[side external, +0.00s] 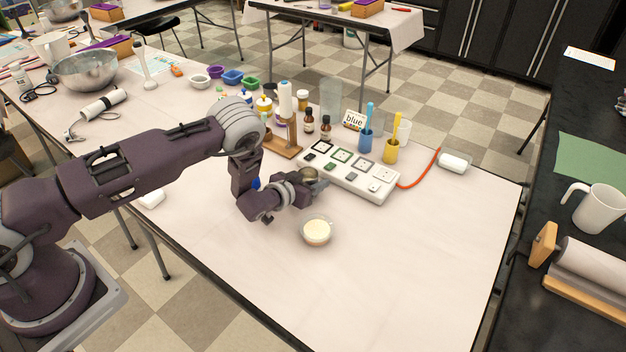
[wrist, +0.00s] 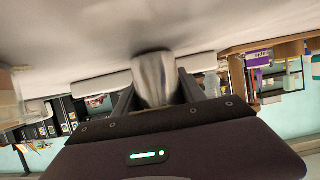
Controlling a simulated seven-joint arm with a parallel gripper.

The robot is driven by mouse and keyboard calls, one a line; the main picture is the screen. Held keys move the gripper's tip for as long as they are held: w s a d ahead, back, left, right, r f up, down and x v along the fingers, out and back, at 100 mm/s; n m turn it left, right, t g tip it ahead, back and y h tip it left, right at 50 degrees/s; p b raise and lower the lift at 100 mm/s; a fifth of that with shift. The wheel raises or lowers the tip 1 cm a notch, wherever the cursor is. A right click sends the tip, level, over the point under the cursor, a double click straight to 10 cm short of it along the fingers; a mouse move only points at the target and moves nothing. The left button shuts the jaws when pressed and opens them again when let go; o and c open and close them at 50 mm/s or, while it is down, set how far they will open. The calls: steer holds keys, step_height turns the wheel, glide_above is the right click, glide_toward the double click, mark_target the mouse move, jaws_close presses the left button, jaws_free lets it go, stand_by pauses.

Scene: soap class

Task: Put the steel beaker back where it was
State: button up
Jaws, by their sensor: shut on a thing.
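The steel beaker (wrist: 153,78) is between the two fingers of my gripper (wrist: 155,85) in the wrist view, and the fingers are shut on it. In the side external view my gripper (side external: 311,188) is low over the table, at the near left end of the white panel (side external: 347,181). A small part of the beaker (side external: 309,174) shows there as a rounded metal shape, mostly hidden by the gripper. I cannot tell whether the beaker touches the panel or table.
A bowl of cream-coloured contents (side external: 317,232) stands just in front of my gripper. A wooden stand (side external: 283,144), brown bottles (side external: 326,128), a blue cup (side external: 365,141) and a yellow cup (side external: 391,152) stand behind. A red cord (side external: 421,176) runs right. The table's front right is clear.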

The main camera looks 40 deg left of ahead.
steer(key=shift+f, duration=0.15)
steer(key=o, duration=1.5)
